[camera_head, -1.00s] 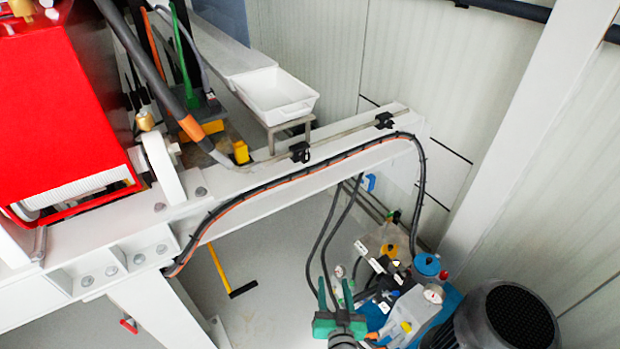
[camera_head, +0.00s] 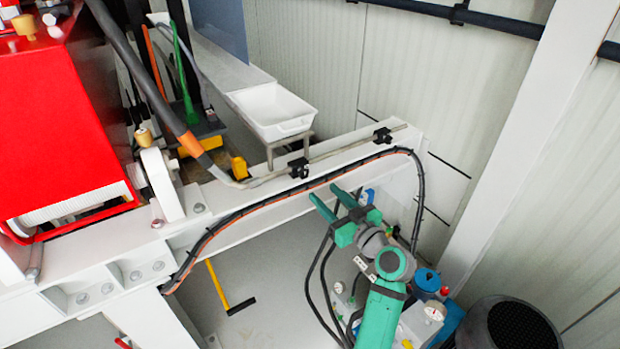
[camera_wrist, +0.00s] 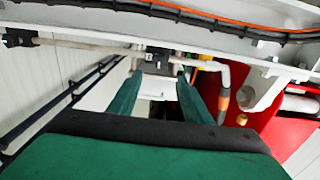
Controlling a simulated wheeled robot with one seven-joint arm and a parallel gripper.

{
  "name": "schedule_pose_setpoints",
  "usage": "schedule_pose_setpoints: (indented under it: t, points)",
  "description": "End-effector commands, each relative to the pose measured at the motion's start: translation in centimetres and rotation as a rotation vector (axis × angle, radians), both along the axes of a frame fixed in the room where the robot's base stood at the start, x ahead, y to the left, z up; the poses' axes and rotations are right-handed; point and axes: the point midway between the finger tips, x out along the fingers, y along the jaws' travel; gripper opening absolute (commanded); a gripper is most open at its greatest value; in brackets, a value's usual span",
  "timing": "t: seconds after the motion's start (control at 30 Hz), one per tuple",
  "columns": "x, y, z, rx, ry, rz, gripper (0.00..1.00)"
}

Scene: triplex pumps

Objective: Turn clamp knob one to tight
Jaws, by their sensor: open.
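Two small black clamps sit on the thin pipe along the top of the white beam: a left one (camera_head: 299,167) and a right one (camera_head: 382,137). Which is clamp knob one, and how tight either is, I cannot tell. My gripper (camera_head: 322,192) is open and empty. In the head view its green fingertips point up at the beam, just below and right of the left clamp. In the wrist view a dark clamp (camera_wrist: 158,53) shows just beyond and between the fingertips (camera_wrist: 159,74). Another dark clamp (camera_wrist: 18,37) is at far left there.
A black and orange cable (camera_head: 262,199) runs along the beam's side, close to my fingers. A white tray (camera_head: 270,112) stands on a small stand behind the beam. A thick grey hose (camera_head: 150,90) and red pump housing (camera_head: 55,130) are at left. A hydraulic unit (camera_head: 425,310) is below.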

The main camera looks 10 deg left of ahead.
Motion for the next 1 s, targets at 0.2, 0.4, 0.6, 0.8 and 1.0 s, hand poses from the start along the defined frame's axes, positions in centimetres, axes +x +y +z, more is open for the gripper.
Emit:
schedule_pose_setpoints:
  t: [0.2,0.4,0.6,0.8,1.0]
  points:
    - [2.5,2.2,0.0,-0.001,0.001,-0.003,0.45]
    - [5.0,4.3,0.0,-0.001,0.001,-0.009,0.45]
    - [6.5,6.0,-0.1,0.000,0.001,-0.008,0.45]
    - [7.1,6.6,-0.1,0.000,0.001,-0.008,0.45]
    - [7.1,6.7,-0.1,0.000,0.001,-0.008,0.45]
